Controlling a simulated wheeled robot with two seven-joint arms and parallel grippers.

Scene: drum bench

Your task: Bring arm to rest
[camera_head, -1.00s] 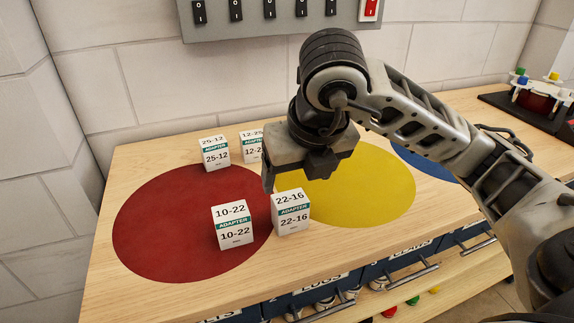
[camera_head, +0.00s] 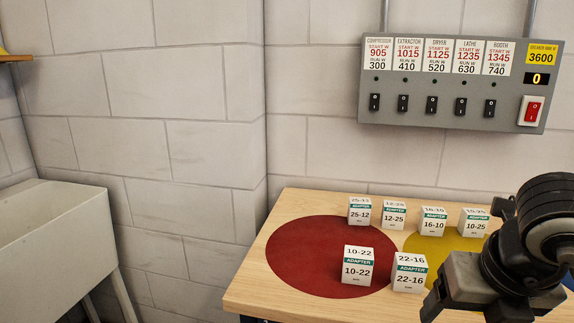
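My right gripper (camera_head: 474,304) is at the lower right, with its two fingers apart and nothing seen between them. It is right of the white 22-16 adapter box (camera_head: 409,274), which stands upright at the border of the red and yellow circles. The 10-22 box (camera_head: 358,267) and 25-12 box (camera_head: 361,212) stand on the red circle (camera_head: 310,262). The 12-25 box (camera_head: 395,215) is at the back between the circles. My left gripper is out of view.
The wooden bench (camera_head: 252,290) stands against a block wall. A grey switch panel (camera_head: 455,117) with black switches, one red switch and a display reading 0 hangs above it. A white sink (camera_head: 62,240) stands at the left. The floor space between sink and bench looks clear.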

